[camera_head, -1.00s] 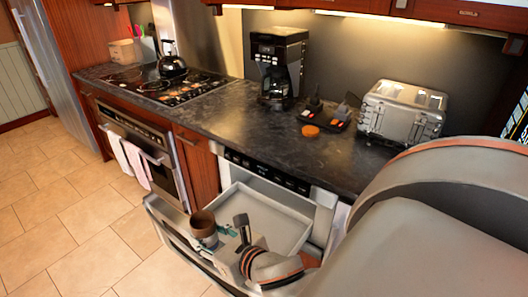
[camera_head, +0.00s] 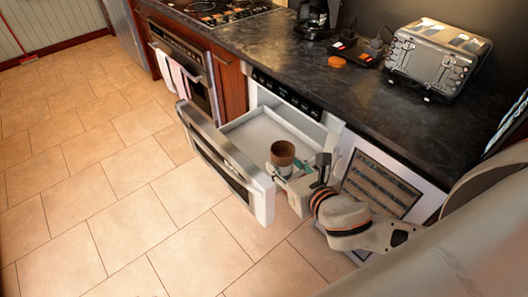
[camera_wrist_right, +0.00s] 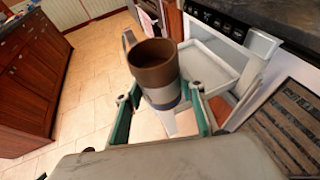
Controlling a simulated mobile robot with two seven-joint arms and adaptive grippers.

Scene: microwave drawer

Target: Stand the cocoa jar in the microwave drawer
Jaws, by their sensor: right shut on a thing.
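The cocoa jar (camera_head: 283,153) is a cylinder with a brown upper part and a pale lower part with a dark band. It also shows upright in the right wrist view (camera_wrist_right: 153,65). My right gripper (camera_head: 288,173) is shut on it, with green-lined fingers on both sides of the jar (camera_wrist_right: 157,97). The microwave drawer (camera_head: 245,136) is pulled open, with a pale, empty-looking tray. In the head view the jar overlaps the drawer's near right corner. Its height above the drawer is hard to tell. The jar hides part of the drawer in the wrist view. My left gripper is out of view.
The dark counter (camera_head: 345,98) runs above the drawer. It carries a toaster (camera_head: 437,55), a coffee maker (camera_head: 315,17) and an orange disc (camera_head: 337,62). A grille panel (camera_head: 380,184) is right of the drawer. The tiled floor (camera_head: 110,200) in front is clear.

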